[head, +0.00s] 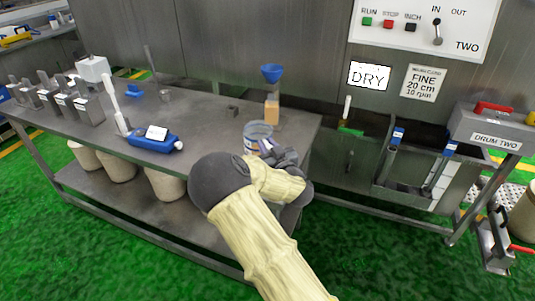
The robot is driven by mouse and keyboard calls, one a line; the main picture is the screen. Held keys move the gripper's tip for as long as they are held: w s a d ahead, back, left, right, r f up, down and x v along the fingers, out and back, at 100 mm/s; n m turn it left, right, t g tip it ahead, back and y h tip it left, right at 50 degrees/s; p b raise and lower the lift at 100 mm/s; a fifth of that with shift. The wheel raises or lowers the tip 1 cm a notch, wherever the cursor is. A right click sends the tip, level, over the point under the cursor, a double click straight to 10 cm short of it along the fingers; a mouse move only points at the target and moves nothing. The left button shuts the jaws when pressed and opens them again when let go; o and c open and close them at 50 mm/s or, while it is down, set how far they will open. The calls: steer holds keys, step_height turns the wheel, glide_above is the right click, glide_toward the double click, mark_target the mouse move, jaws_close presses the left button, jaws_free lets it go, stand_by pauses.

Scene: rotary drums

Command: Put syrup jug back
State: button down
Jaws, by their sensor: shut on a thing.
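A clear jug-like container (256,131), probably the syrup jug, is at the right front part of the steel table (205,112). My gripper (270,148) is at its near right side and shut on it, as far as the view shows. My own wrist and sleeved arm hide the lower part of the container and most of the fingers. I cannot tell whether the container touches the table or is held just above it.
A blue scale-like device (153,142) and several metal holders (86,106) stand to the left. A metal rack (412,178) is to the right. The table's middle is mostly clear.

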steer(key=shift+f, duration=1.6)
steer(key=c, duration=1.2)
jaws_free()
steer(key=b+v, duration=0.1)
steer(key=v, duration=1.1)
steer(key=shift+b, duration=0.35)
